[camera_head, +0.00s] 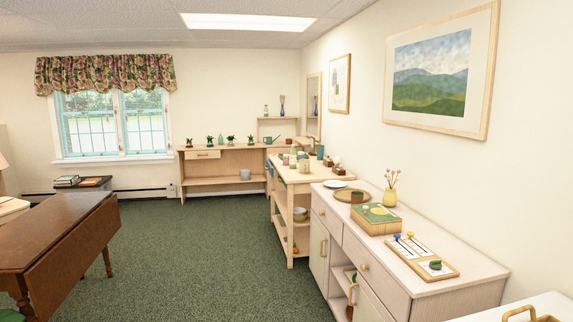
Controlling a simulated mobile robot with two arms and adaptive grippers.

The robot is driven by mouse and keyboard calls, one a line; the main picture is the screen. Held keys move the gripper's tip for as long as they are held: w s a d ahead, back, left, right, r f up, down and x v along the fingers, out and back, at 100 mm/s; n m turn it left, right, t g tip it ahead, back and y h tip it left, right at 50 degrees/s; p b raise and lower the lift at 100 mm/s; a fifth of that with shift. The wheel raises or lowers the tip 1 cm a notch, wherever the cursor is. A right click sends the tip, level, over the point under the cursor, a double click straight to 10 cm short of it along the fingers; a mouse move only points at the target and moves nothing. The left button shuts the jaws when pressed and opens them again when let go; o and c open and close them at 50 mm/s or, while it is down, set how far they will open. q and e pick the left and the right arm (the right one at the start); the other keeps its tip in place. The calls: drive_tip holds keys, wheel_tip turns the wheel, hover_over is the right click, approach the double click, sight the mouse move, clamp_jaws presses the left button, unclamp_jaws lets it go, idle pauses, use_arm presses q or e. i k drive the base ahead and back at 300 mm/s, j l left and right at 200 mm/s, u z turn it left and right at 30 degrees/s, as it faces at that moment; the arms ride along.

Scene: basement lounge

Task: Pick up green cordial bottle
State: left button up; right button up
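I cannot tell for sure which thing is the green cordial bottle. Small bottles and jars stand on the wooden trolley table (296,177) in the middle distance, among them a teal cylinder (320,152) near the wall. A slim pale blue-green bottle (221,139) stands on the far bench by the back wall. Another small bottle-like thing (266,111) stands on the raised shelf there. All are too small for their details to show. Neither of my grippers is in view.
A pale sideboard (470,270) along the right wall carries a green-topped box (376,219), a round tray, a vase and a game board (421,256). A brown drop-leaf table (45,235) stands at left. Green carpet (190,260) between them is clear.

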sight(292, 154)
drive_tip(key=i+u, duration=0.35)
drive_tip(key=i, duration=2.2)
drive_tip(key=i+j, duration=0.1)
drive_tip(key=i, duration=2.4)
drive_tip(key=i+z, duration=0.35)
drive_tip(key=i+j+z, duration=0.25)
drive_tip(key=i+z, duration=0.15)
drive_tip(key=i+j+z, duration=1.2)
drive_tip(key=j+z, duration=0.25)
drive_tip(key=j, duration=0.25)
drive_tip(key=i+j+z, duration=0.15)
drive_tip(key=j+z, duration=0.2)
drive_tip(key=j, duration=0.2)
drive_tip(key=j+z, duration=0.35)
drive_tip(key=j, duration=0.85)
